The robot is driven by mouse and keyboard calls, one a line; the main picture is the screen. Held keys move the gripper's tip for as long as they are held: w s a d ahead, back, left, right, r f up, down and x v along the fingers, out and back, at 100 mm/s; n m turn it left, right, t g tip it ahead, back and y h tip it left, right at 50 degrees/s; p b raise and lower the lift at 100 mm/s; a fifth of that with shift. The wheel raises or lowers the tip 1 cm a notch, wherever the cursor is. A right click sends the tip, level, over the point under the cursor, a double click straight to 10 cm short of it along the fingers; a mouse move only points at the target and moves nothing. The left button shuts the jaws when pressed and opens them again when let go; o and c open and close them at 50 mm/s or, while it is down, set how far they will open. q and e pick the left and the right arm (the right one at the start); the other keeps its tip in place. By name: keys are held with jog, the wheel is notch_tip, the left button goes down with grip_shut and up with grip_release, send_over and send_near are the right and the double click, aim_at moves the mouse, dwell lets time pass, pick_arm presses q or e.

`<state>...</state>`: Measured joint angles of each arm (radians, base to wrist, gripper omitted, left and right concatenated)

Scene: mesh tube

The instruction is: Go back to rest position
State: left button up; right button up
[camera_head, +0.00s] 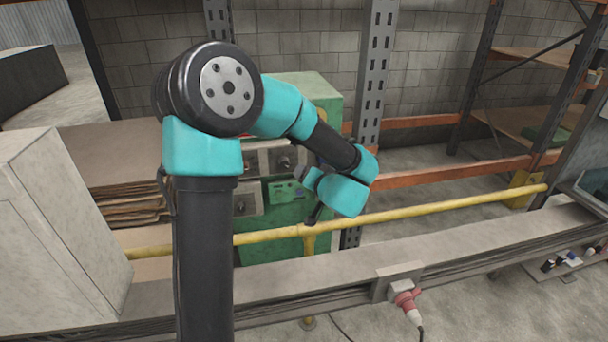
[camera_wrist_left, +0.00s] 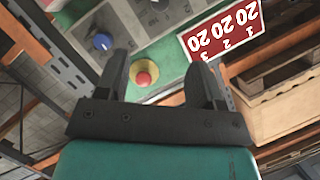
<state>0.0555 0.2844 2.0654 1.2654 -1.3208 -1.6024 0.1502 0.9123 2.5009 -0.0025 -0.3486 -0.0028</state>
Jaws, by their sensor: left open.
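My left arm, teal and black, rises in the lower left of the head view and bends over to the right. My left gripper (camera_head: 314,214) points down in front of a green machine (camera_head: 318,95); its fingers are small and mostly hidden there. In the left wrist view the two dark fingers of the gripper (camera_wrist_left: 162,78) stand apart with nothing held between them. My right gripper is in neither view.
A yellow rail (camera_head: 420,212) runs across in front of the machine, above a grey ledge (camera_head: 270,282) with a red plug (camera_head: 407,300). A grey cabinet (camera_head: 60,235) and stacked cardboard (camera_head: 125,180) stand left. A red sign (camera_wrist_left: 220,30) shows upside down in the wrist view.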

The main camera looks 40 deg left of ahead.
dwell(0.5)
pick_arm(q)
jog(key=w+d+f+m+t+h, duration=0.2)
jog(key=d+f+h, duration=0.35)
jog(key=f, duration=0.65)
jog(key=w+d+f+m+t+h, duration=0.15)
jog(key=d+f+h, duration=0.4)
jog(key=f, duration=0.65)
jog(key=s+d+f+g+h, duration=0.6)
jog(key=s+d+f+g, duration=0.1)
jog(key=s+d+f, duration=0.6)
jog(key=s+f, duration=0.2)
jog(key=s, duration=0.2)
jog(key=shift+s+f+g+h, duration=0.15)
jog(key=shift+f+g+h, duration=0.2)
jog(key=shift+h, duration=0.05)
